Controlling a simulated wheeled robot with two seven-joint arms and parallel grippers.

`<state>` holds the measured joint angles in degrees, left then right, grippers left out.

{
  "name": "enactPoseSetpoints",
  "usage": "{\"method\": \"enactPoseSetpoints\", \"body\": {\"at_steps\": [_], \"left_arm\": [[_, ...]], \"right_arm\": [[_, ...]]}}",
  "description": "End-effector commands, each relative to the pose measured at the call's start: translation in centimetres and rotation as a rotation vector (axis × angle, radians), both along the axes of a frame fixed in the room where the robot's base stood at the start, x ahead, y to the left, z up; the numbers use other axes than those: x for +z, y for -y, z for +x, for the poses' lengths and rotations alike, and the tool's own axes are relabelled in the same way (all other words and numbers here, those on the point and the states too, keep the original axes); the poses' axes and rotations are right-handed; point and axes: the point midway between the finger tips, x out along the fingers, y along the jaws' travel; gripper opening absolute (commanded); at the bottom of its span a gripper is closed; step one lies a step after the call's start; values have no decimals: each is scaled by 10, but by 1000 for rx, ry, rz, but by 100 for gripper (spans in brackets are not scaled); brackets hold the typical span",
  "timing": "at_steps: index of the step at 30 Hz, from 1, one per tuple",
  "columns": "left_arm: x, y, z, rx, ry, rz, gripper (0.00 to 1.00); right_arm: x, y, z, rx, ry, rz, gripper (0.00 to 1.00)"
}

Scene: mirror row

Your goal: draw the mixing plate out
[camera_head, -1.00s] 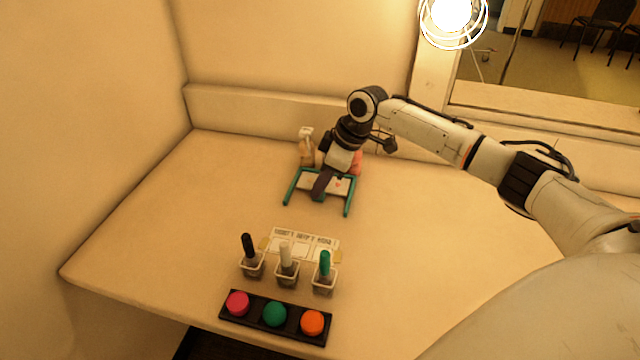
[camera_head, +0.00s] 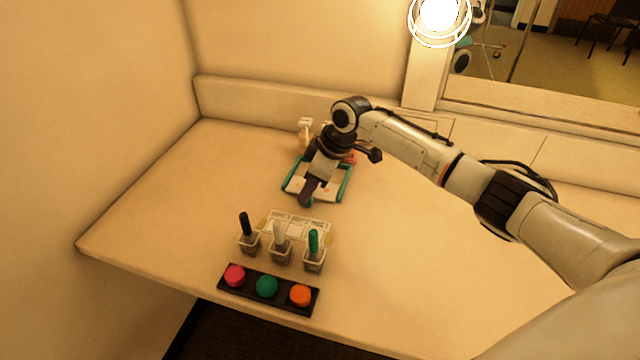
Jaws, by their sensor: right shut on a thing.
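The mixing plate (camera_head: 326,196) is a pale flat plate lying between the arms of a teal U-shaped holder (camera_head: 346,182) on the counter. Its front part shows at the holder's open front end. My right gripper (camera_head: 308,196) reaches down over the holder from behind and is shut on the mixing plate near its front left. My gripper and wrist hide much of the plate. My left gripper is not in view.
A small pale bottle (camera_head: 305,134) stands behind the holder. In front are a printed card (camera_head: 298,222), several pots with black, white and green-handled tools (camera_head: 281,245), and a black tray (camera_head: 250,282) of coloured discs near the counter's front edge. The counter right of these is clear.

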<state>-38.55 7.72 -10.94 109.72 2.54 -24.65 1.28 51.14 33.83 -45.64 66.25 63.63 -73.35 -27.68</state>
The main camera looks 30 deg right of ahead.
Motion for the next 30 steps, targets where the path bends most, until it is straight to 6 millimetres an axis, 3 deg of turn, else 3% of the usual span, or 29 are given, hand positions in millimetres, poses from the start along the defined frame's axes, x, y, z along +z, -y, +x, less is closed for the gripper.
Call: {"method": "enactPoseSetpoints", "body": {"at_steps": [4, 5, 6, 17, 30], "left_arm": [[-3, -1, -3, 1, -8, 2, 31], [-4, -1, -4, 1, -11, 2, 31], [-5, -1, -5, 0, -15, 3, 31], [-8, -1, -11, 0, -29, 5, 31], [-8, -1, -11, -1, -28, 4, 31]], "right_arm": [[0, 1, -1, 1, -3, -3, 0], [0, 1, -1, 1, -3, -3, 16], [0, 1, -1, 0, -2, -2, 19], [5, 3, -2, -1, 0, -1, 19], [77, 24, -22, -1, 2, -2, 19]]}}
